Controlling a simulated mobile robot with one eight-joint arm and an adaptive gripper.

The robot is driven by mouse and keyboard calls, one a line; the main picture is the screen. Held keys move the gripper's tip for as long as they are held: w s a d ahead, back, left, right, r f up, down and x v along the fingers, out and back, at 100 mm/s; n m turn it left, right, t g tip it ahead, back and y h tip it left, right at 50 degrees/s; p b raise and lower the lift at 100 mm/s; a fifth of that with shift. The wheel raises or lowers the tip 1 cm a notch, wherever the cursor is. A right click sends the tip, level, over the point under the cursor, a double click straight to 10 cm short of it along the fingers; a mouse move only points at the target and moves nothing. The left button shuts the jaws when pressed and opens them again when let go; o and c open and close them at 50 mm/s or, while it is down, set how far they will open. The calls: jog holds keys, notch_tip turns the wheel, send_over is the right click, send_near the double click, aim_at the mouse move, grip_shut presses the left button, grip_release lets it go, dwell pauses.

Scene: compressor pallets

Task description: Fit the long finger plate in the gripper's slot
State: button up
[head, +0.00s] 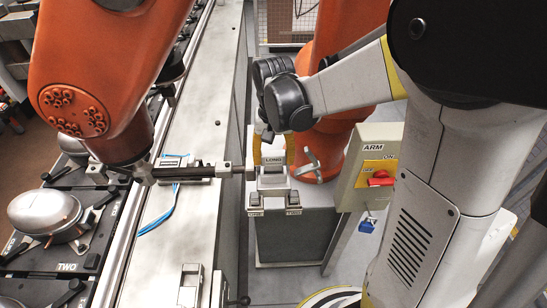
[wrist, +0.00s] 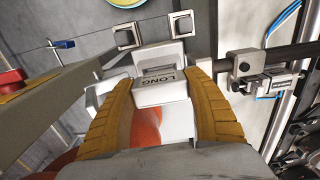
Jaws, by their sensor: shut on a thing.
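My gripper (head: 273,158) is shut on the long finger plate (head: 277,160), a pale grey block labelled LONG, with a yellow finger on each side. In the wrist view my gripper (wrist: 163,82) has both fingers against the plate (wrist: 163,91). A big orange robot arm (head: 100,80) carries a dark bar with a grey slotted bracket (head: 226,170), just left of the plate. The bracket shows in the wrist view (wrist: 268,80) at right. Whether bracket and plate touch, and the inside of the slot, I cannot tell.
A grey stand (head: 295,235) with two small labelled holders (head: 254,203) is below my gripper. A box marked ARM with a red switch (head: 381,178) stands at right. A conveyor rail with compressors (head: 45,213) runs along the left. A blue cable (head: 160,215) lies on the ledge.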

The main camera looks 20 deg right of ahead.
aim_at(275, 153)
jog(key=shift+f+b, duration=0.5)
jog(key=shift+f, duration=0.15)
jog(key=o, duration=1.5)
jog(key=shift+d, duration=0.15)
jog(key=shift+c, duration=0.2)
jog(key=shift+r, duration=0.15)
notch_tip(275, 153, up, 12)
jog(key=shift+f, duration=0.1)
jog(key=shift+s, duration=0.1)
